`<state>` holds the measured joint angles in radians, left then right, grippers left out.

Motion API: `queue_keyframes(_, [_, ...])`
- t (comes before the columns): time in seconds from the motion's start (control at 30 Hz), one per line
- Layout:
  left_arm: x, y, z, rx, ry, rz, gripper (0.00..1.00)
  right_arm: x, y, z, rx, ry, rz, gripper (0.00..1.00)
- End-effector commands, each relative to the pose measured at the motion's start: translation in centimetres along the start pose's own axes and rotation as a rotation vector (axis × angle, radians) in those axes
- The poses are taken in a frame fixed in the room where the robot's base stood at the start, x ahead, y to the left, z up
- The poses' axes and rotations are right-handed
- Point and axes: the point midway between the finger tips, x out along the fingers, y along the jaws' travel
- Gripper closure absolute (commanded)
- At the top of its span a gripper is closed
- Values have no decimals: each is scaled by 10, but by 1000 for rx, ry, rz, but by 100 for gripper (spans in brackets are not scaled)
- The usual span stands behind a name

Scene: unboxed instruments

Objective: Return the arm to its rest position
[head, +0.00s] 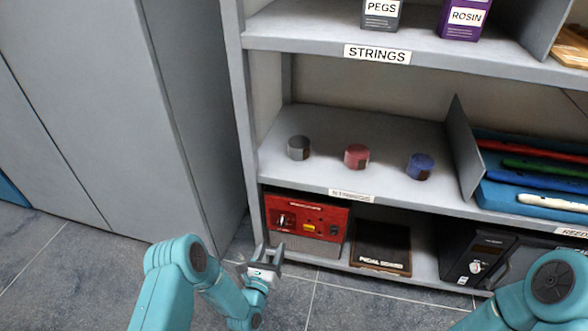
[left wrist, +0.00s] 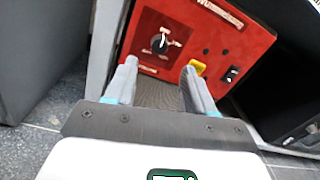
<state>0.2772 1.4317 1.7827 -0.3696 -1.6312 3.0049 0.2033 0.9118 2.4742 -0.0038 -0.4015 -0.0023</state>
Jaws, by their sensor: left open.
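My left arm (head: 165,285) is teal and comes in from the lower left in the head view. Its gripper (head: 270,255) is in front of the bottom shelf, by the left shelf post. In the left wrist view the two grey fingers (left wrist: 160,80) are apart with nothing between them. They point toward a red device (left wrist: 195,45) with a knob and switches, which also shows in the head view (head: 305,218). A part of my right arm (head: 550,290) shows at the lower right; its gripper is out of view.
The grey shelf unit (head: 238,100) stands ahead. Its middle shelf holds grey (head: 298,148), red (head: 357,156) and blue (head: 420,166) round tins and a blue tray (head: 500,198). A dark box (head: 382,246) and black device (head: 478,255) sit on the bottom shelf. Floor (head: 50,265) is clear at left.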

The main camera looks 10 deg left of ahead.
Motion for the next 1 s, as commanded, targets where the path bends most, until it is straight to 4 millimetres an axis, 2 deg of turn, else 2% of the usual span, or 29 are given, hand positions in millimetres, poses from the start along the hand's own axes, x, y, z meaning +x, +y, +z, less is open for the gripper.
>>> queue_keyframes(0.17, [1, -2, 8, 0, 0, 0, 46, -8, -3, -1, 0, 0, 0, 57])
queue_keyframes(0.27, [1, -7, 28, 0, -1, 0, 46, -26, -10, -2, 0, 0, 0, 57])
queue_keyframes(0.4, [2, -16, 64, 0, 0, 0, 46, -62, -22, -6, 0, 0, 0, 57])
queue_keyframes(0.47, [15, -12, 78, 18, -48, -8, 46, -49, -18, -5, -1, 2, 0, 57])
queue_keyframes(0.5, [18, -12, 95, 23, -64, -11, 46, -47, -17, -4, -1, -1, 0, 57])
queue_keyframes(0.6, [12, -14, 112, 74, 25, 2, 46, -47, -17, 0, 0, -10, 0, 57])
queue_keyframes(0.77, [-14, -16, 96, 414, 266, -29, 46, -47, -17, 4, 2, -23, 1, 57])
queue_keyframes(0.87, [-36, -20, 83, 653, 415, -106, 46, -47, -17, 6, 3, -31, 1, 57])
queue_keyframes(1.0, [-84, -27, 60, 1034, 623, -328, 46, -48, -17, 10, 5, -43, 1, 57])
